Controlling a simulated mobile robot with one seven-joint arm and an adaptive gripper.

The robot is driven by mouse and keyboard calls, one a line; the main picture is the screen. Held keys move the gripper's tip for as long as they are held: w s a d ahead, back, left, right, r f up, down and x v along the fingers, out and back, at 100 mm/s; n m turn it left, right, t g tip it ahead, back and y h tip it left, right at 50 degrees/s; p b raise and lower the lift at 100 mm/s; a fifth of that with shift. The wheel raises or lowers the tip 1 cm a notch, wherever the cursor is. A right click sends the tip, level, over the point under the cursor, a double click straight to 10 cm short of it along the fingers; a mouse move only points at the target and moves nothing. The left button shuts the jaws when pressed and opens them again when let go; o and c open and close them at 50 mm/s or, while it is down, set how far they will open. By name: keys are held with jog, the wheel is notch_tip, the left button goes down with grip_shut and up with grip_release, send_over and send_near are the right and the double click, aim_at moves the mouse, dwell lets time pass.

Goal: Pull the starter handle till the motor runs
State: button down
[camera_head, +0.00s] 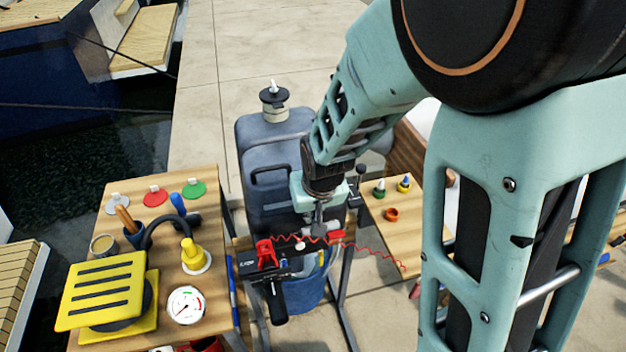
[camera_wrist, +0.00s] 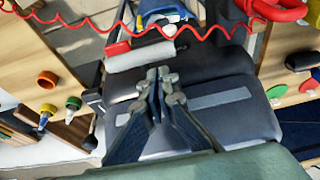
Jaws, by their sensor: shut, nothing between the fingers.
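The outboard motor has a dark blue-grey cowl (camera_head: 262,135), which also fills the middle of the wrist view (camera_wrist: 225,95). My gripper (camera_head: 318,226) is in front of the motor's front face. In the wrist view its fingers (camera_wrist: 160,76) are together, with nothing between them. Just beyond the tips is a pale grey bar (camera_wrist: 150,56) with a red end; I cannot tell whether it is the starter handle. A white knob (camera_head: 300,246) sits by the front panel. A red part (camera_head: 265,252) stands to its left. My gripper hides part of the motor front.
A red coiled cord (camera_head: 375,247) runs across the motor front to the right. The left table (camera_head: 225,300) holds a yellow slatted item (camera_head: 105,290) and a gauge (camera_head: 186,305). The right table (camera_head: 385,222) holds small coloured caps. A blue bucket (camera_head: 308,290) is below.

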jog(key=shift+b+x, duration=0.5)
jog(key=shift+x, duration=0.5)
jog(key=shift+s, duration=0.1)
